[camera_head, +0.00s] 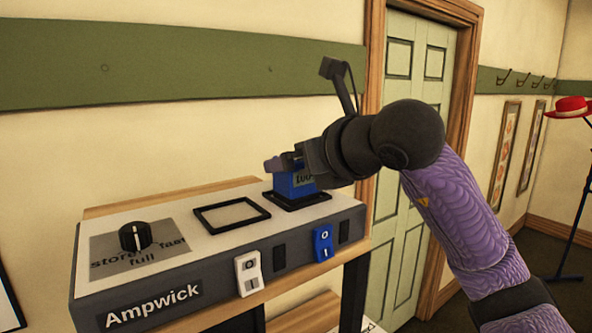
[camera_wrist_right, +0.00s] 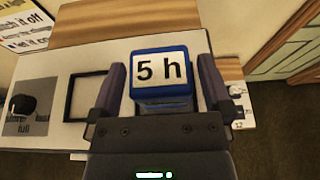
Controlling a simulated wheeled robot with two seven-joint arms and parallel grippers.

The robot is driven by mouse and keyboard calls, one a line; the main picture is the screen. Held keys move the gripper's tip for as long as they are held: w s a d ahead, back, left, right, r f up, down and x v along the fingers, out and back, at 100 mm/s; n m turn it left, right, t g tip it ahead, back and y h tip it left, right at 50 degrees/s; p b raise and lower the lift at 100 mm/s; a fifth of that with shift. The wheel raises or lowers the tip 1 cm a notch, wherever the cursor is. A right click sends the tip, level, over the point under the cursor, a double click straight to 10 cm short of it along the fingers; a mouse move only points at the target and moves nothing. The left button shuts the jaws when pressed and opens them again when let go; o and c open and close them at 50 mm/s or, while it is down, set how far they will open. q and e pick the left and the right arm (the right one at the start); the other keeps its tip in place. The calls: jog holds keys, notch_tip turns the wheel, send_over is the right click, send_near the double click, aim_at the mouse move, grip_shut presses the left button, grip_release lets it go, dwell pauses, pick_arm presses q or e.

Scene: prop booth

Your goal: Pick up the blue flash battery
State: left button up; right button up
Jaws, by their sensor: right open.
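The blue flash battery (camera_head: 296,185) stands in the right-hand black-framed bay of the Ampwick charger (camera_head: 170,285), its lower part at the frame. In the right wrist view the blue battery (camera_wrist_right: 160,72) shows a white top label reading "5 h". My right gripper (camera_head: 285,161) is over the battery and hides part of it in the head view. In the right wrist view its two open fingers (camera_wrist_right: 162,75) stand on either side of the battery. My left gripper is not in view.
The charger's left bay (camera_head: 232,215) is empty. A black dial (camera_head: 135,236) sits at its left. A white switch (camera_head: 248,273) and a blue switch (camera_head: 323,243) are on its front. A green wall rail (camera_head: 160,67) runs behind, and a door (camera_head: 415,80) stands at the right.

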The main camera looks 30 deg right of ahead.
grip_shut()
dwell(0.4)
